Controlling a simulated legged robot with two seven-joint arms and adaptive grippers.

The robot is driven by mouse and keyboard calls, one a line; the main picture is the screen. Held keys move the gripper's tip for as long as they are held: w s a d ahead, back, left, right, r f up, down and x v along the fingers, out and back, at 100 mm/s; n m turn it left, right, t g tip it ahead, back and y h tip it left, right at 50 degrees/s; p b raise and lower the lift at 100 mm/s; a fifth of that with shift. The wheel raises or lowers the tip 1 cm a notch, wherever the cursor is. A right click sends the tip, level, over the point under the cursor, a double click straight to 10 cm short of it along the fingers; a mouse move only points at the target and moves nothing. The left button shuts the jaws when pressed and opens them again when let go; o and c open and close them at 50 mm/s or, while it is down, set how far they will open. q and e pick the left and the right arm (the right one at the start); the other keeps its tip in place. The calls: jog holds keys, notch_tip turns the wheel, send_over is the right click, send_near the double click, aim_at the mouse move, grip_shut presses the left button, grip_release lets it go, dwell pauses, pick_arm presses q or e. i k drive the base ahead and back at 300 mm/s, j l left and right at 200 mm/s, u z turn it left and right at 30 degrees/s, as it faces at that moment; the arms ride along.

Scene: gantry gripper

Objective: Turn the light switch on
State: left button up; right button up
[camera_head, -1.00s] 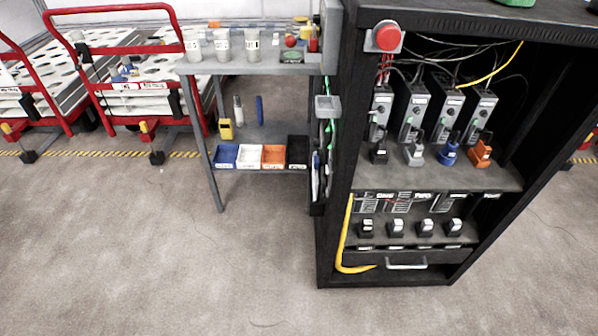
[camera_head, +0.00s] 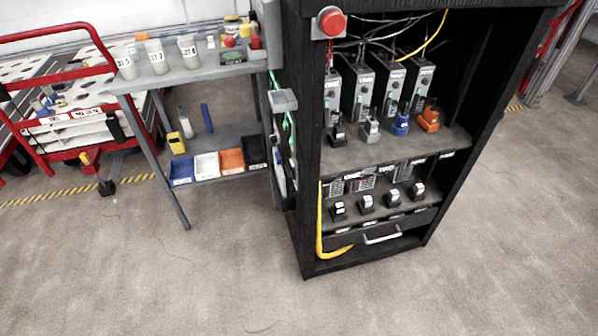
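No part that I can be sure is the light switch shows. The black cabinet (camera_head: 308,228) stands open at centre right. A row of several small black units with white tops (camera_head: 367,203) sits on its lower shelf. A round red button (camera_head: 331,21) is on the cabinet's upper left front edge. A small grey box (camera_head: 283,101) is on the cabinet's left side; its details are too small to tell. Neither of my grippers is in view.
A grey table (camera_head: 205,70) with labelled cups and a lower shelf of coloured bins stands left of the cabinet. A red-framed cart (camera_head: 75,133) is at far left. A drawer (camera_head: 375,240) is at the cabinet's bottom. The floor (camera_head: 150,285) in front is clear.

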aim_at(290, 163)
jog(key=i+j, duration=0.2)
jog(key=i, duration=0.3)
jog(key=i+j+z, duration=0.1)
jog(key=i+j, duration=0.15)
jog(key=i, duration=0.25)
